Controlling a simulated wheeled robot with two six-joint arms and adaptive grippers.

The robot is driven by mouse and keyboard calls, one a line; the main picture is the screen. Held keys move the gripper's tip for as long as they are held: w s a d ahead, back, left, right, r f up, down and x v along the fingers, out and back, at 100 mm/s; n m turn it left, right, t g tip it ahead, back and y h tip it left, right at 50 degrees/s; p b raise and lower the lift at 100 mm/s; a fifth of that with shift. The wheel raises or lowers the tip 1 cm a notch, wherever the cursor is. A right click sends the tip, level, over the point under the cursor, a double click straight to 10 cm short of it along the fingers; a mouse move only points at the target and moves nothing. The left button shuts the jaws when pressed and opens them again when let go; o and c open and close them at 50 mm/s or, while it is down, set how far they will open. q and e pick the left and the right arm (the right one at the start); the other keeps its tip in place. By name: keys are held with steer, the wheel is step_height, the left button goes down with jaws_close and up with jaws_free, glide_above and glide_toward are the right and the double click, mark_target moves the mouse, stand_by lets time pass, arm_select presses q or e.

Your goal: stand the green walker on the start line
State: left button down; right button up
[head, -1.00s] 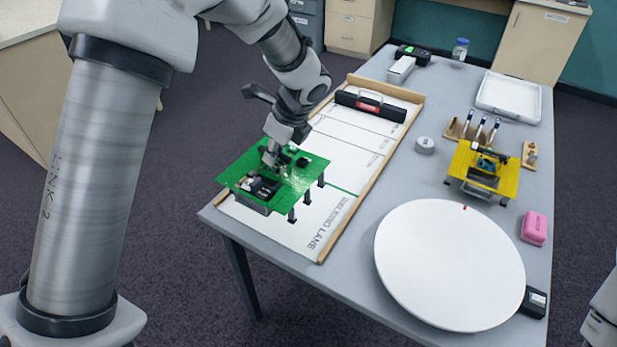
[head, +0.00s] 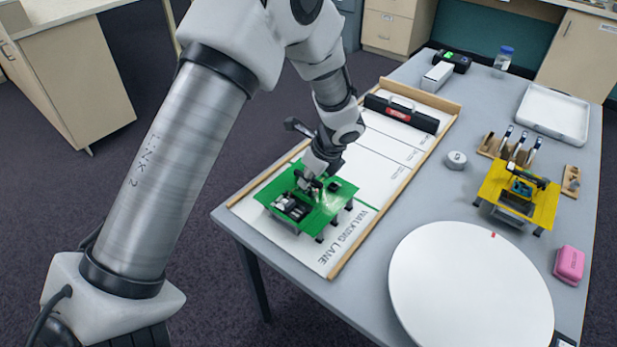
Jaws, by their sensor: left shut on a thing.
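The green walker (head: 330,206) is a flat green plate with short dark legs and a small electronics pack on top. It is level over the near part of the white walking lane (head: 352,236). My left gripper (head: 313,187) is shut on the walker's top from above. Its fingertips are partly hidden by the wrist. The green start line (head: 366,205) shows at the walker's right edge; the rest is hidden under the plate. The legs appear at or just above the lane; I cannot tell if they touch. My right gripper is out of view.
A black case (head: 402,114) lies across the lane's far end. Wooden rails (head: 391,194) edge the lane.

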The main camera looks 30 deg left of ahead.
arm_select(q)
steer(key=c, duration=1.2)
jaws_free()
steer(key=p+v, duration=0.1)
steer(key=v, duration=1.1)
steer(key=shift+r, duration=0.15)
